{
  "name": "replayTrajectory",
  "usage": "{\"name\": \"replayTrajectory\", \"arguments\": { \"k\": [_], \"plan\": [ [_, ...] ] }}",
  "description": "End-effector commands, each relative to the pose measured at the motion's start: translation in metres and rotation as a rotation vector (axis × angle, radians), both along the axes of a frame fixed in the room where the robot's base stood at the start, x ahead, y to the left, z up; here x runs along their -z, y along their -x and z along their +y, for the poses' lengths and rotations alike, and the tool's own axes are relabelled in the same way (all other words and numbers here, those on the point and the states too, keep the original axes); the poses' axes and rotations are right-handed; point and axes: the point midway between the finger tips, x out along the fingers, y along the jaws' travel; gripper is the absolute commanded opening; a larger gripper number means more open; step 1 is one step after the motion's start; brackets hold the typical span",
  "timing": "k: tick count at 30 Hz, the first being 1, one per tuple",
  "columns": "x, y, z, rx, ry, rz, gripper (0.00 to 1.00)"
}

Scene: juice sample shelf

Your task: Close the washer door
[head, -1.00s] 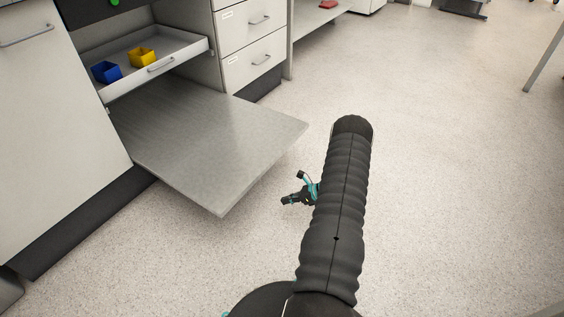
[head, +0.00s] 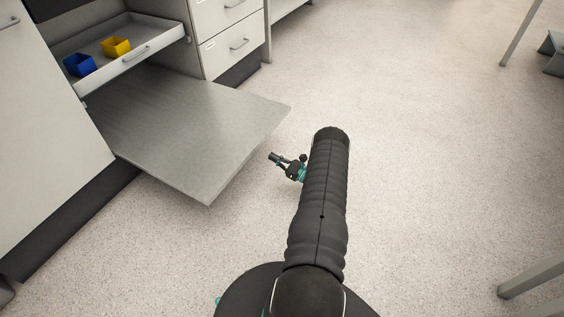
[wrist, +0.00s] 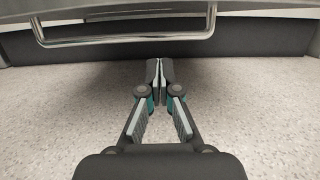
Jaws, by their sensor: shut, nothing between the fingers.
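The washer door (head: 190,130) is a grey panel. It is folded down and open, sticking out nearly level from the cabinet below a pulled-out drawer. My gripper (head: 273,157) is off the door's front edge in the head view, with its tips toward the door. In the wrist view my gripper (wrist: 160,82) is shut and empty, its fingertips together. A metal bar handle (wrist: 125,38) crosses the top of that view, above and beyond the fingertips, and appears to hang under the door. The fingers do not touch it. My arm hides part of the wrist in the head view.
The open drawer (head: 103,72) above the door holds a blue bin (head: 80,65) and a yellow bin (head: 116,47). Closed drawers (head: 232,42) stand to the right. A dark plinth (wrist: 250,38) runs along the cabinet foot.

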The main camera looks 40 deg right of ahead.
Motion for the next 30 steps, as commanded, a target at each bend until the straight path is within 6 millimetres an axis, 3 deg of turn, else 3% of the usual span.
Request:
{"name": "replayTrajectory", "arguments": {
  "k": [7, 15, 30],
  "plan": [
    [-0.015, -0.039, 0.014, -0.002, 0.001, 0.0, 0.0],
    [-0.044, -0.038, 0.014, 0.0, -0.001, 0.001, 0.0],
    [-0.049, -0.038, 0.015, -0.001, 0.0, 0.003, 0.0]
  ]
}}
